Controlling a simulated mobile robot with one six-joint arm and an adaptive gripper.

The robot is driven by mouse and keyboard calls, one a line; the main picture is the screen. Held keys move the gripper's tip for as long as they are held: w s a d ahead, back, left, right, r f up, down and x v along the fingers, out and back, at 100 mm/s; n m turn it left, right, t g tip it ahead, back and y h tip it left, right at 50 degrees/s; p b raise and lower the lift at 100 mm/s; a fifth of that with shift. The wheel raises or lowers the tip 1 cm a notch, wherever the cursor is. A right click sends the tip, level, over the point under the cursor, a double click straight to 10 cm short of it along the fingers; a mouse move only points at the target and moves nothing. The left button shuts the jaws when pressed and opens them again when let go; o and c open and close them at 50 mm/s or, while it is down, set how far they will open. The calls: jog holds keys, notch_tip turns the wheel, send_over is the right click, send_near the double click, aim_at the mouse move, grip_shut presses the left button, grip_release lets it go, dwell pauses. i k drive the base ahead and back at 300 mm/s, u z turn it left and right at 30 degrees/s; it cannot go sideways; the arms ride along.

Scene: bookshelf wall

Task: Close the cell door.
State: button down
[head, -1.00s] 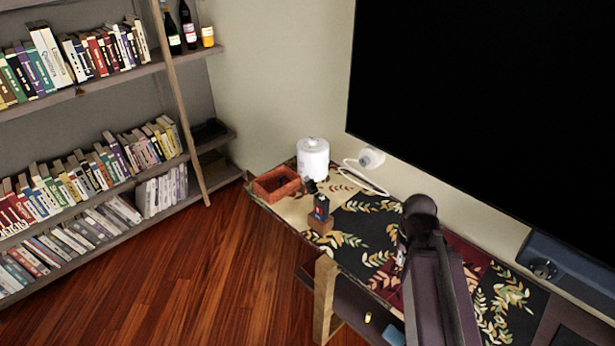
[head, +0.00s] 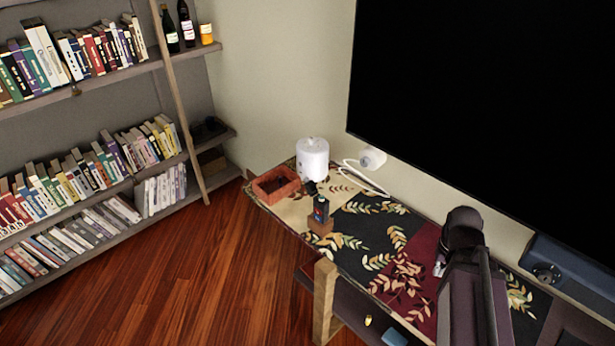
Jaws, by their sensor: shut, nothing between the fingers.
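I cannot make out a cell door in the head view. The bookshelf (head: 108,187) at the left has open shelves, and no door shows on it. The table (head: 300,224) with a leaf-patterned top stands below the black screen, with a dark lower shelf under it. My dark arm rises from the bottom right over the table.
A blue object (head: 394,338) is low under the table. The wooden floor (head: 200,270) is clear.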

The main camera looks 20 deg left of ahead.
aim_at(310, 186)
jog(key=z, duration=0.05)
jog(key=k, duration=1.5)
jog(key=u, duration=0.35)
jog(key=i, duration=1.7)
jog(key=u, duration=0.05)
